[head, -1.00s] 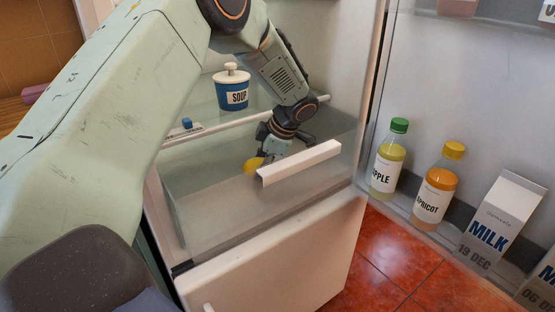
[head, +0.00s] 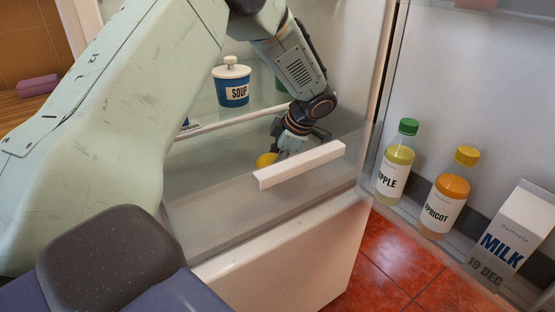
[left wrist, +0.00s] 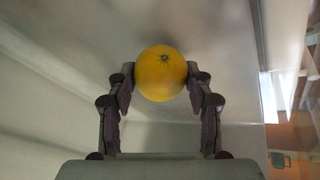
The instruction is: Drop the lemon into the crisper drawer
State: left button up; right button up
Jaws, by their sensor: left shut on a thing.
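The yellow lemon (head: 265,160) is between the fingers of my left gripper (head: 281,153), in or just over the crisper drawer (head: 215,211). In the left wrist view the lemon (left wrist: 161,73) sits between the two fingertips, which touch it on both sides; my left gripper (left wrist: 161,80) is shut on it. The drawer is translucent with a white handle bar (head: 300,165) and is pulled out. The handle partly hides the fingers in the head view. I cannot tell whether the lemon touches the drawer floor. My right gripper is not in view.
A blue soup pot (head: 231,87) stands on the shelf above the drawer. The open door at right holds an apple bottle (head: 395,163), an apricot bottle (head: 444,195) and a milk carton (head: 508,234). The drawer's visible floor is clear.

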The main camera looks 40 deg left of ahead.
pick_arm(q)
jog(key=shift+s+d, duration=0.1)
jog(key=shift+f+b, duration=0.3)
jog(key=shift+f, duration=0.3)
jog(key=o, duration=1.2)
jog(key=shift+r, duration=0.5)
jog(key=p+v, duration=0.4)
jog(key=v, duration=0.8)
jog(key=shift+r, duration=0.15)
